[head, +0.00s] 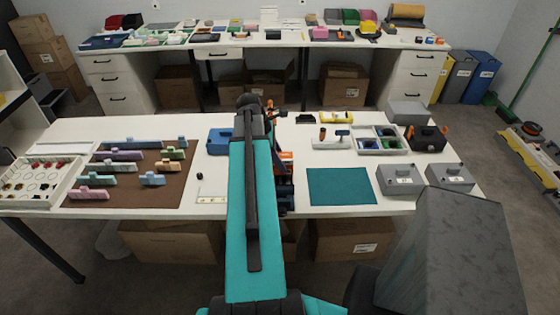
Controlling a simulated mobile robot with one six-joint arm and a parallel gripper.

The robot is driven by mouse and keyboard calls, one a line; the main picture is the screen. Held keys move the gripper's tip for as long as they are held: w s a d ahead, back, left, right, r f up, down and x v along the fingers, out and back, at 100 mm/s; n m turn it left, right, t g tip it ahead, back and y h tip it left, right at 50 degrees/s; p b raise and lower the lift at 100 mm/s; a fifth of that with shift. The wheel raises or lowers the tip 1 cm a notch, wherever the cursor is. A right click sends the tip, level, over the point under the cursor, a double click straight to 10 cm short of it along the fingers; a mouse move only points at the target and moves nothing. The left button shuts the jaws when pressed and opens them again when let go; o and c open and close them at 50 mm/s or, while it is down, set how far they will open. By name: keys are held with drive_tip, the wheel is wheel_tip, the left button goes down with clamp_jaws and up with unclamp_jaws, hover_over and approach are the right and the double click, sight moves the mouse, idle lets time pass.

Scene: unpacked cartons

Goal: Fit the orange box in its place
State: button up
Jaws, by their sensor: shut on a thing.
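An orange, box-like thing (286,167) shows just right of my teal arm, near the middle of the table (450,205). My arm covers its left side, so its full shape and what it rests on cannot be told. Dark blue pieces (286,195) show just below it in the picture, also partly covered. My arm reaches forward over the table, and a dark end part with small orange bits shows at its far end. The jaws of my gripper are hidden behind the arm, and I cannot see them or anything between them.
A brown board (130,192) with several pastel pieces lies at the left, beside a white tray (62,185). A blue case (218,141) stands left of my arm. A teal mat (340,187) is bare. Grey boxes (400,180) and a sectioned tray (358,139) stand at the right.

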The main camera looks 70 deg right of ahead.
drive_tip(key=shift+f+b, duration=0.55)
drive_tip(key=shift+f, duration=0.3)
drive_tip(key=shift+r, duration=0.15)
drive_tip(key=shift+p, duration=0.45)
drive_tip(key=shift+f+b, duration=1)
drive_tip(key=shift+f, duration=1.75)
drive_tip(key=o, duration=1.2)
drive_tip(key=shift+w+d+r, duration=0.1)
drive_tip(key=shift+w+r, duration=0.05)
drive_tip(key=shift+r, duration=0.05)
